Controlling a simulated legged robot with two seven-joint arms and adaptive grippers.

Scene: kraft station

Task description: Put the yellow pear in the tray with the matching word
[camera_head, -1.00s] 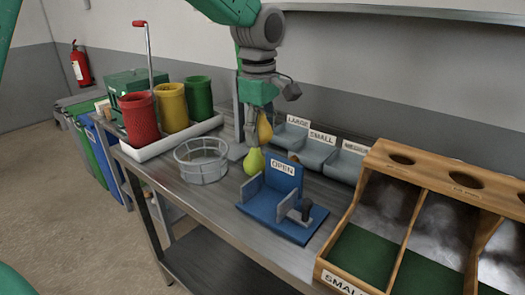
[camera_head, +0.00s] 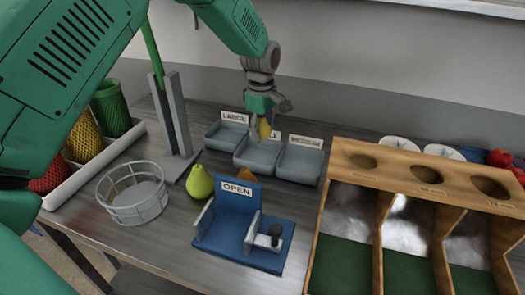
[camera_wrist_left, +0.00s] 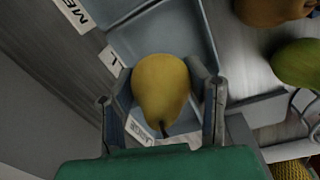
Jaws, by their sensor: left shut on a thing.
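My left gripper (camera_head: 265,115) is shut on the yellow pear (camera_head: 265,128), over the back part of the middle grey tray (camera_head: 258,157). In the wrist view the yellow pear (camera_wrist_left: 160,85) sits between the two fingers, stem end toward the palm, with tray floor behind it. I cannot tell whether it touches the tray. The middle tray's label is mostly hidden now; it read SMALL earlier. The tray labelled LARGE (camera_head: 226,136) is to its left and the MEDIUM tray (camera_head: 299,165) to its right. My right gripper is not in view.
A green pear (camera_head: 199,183) and a partly hidden brownish pear (camera_head: 241,177) are near the blue OPEN fixture (camera_head: 225,236). A wire basket (camera_head: 134,207) and a grey post (camera_head: 180,120) stand left. A wooden bin rack (camera_head: 345,160) stands right.

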